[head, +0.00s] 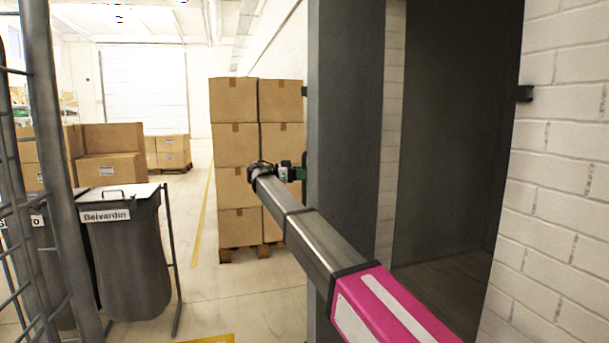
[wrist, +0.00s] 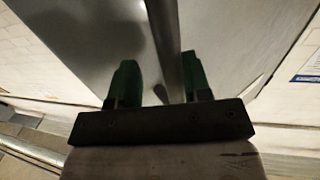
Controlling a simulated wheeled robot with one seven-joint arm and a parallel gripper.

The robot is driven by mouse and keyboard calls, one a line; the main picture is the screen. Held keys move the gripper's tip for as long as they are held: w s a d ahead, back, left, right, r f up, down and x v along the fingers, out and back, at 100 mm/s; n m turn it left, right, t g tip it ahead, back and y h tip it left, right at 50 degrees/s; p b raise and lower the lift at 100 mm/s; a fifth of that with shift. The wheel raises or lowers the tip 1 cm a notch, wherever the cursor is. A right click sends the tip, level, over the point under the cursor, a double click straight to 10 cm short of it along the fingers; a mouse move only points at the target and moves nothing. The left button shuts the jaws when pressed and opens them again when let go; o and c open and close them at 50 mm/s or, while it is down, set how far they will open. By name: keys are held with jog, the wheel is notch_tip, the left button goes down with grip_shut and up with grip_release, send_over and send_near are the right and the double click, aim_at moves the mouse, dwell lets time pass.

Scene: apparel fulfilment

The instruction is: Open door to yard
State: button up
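A tall grey door panel (head: 346,120) stands upright in the middle of the head view, seen at a steep angle. My gripper (head: 292,172) is at its left side, partly hidden by the panel's edge. In the wrist view, my gripper's green fingers (wrist: 160,85) stand apart, one on each side of a dark vertical bar handle (wrist: 164,40). Small gaps show between bar and fingers, so it is not clamped. A grey metal surface (wrist: 85,40) lies behind the bar. The handle is not visible in the head view.
A darker panel (head: 455,130) stands right of the door panel, beside a white brick wall (head: 565,120). Stacked cartons (head: 235,160) on a pallet stand behind my arm. A grey bin (head: 130,255) and wire cage (head: 45,150) stand left. Floor between bin and cartons is clear.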

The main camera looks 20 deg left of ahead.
jog(key=shift+w, duration=0.25)
jog(key=v, duration=0.7)
jog(key=shift+s+a, duration=0.2)
